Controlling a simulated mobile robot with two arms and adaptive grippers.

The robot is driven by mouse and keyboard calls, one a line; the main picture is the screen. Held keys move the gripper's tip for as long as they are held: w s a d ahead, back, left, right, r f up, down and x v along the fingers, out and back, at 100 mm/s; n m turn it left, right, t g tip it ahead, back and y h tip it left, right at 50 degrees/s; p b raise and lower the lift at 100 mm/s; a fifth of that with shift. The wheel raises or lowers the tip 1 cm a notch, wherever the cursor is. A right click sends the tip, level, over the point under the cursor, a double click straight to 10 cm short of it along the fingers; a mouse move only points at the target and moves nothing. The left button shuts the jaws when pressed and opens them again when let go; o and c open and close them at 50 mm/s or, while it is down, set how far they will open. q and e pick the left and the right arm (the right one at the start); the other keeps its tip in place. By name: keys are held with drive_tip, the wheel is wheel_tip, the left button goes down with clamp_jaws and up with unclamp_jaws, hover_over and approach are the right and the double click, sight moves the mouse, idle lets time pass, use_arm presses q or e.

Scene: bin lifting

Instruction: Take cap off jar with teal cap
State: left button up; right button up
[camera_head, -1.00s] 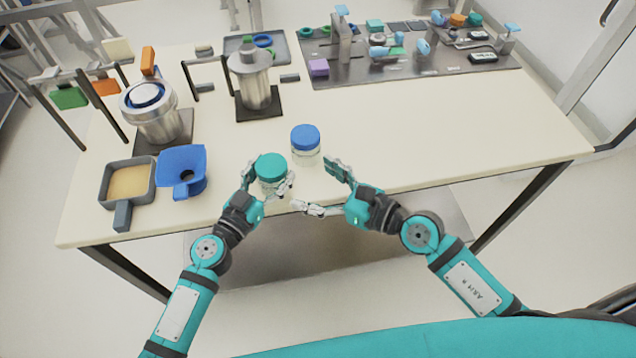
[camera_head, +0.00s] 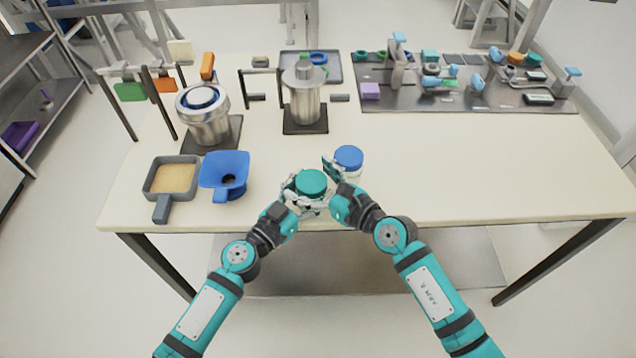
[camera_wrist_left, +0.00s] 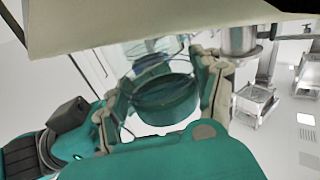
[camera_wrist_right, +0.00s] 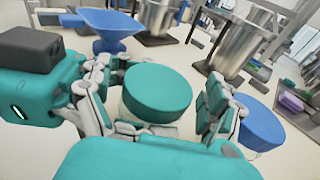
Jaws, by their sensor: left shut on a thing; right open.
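The jar with the teal cap (camera_head: 311,183) stands near the table's front edge, with its cap on. My left gripper (camera_head: 305,197) is shut on this jar from the left; in the left wrist view its fingers lie on both sides of the jar (camera_wrist_left: 165,98). My right gripper (camera_head: 330,185) is open at the right of the jar. In the right wrist view its fingers (camera_wrist_right: 155,100) stand on both sides of the teal cap (camera_wrist_right: 157,92), with a gap on the right side. The jar's lower body is mostly hidden by the grippers.
A jar with a blue cap (camera_head: 348,157) stands close behind my right gripper. A blue funnel (camera_head: 225,172) and a square pan of tan grains (camera_head: 172,177) are at the left. Metal vessels (camera_head: 303,92) stand behind. The table's right front is clear.

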sight(311, 180)
drive_tip(key=c, duration=1.3)
drive_tip(key=shift+c, duration=0.2)
drive_tip(key=shift+r, duration=0.1)
drive_tip(key=shift+r, duration=1)
drive_tip(key=shift+r, duration=2)
drive_tip(key=shift+c, duration=0.2)
use_arm(q)
drive_tip(key=o, duration=1.8)
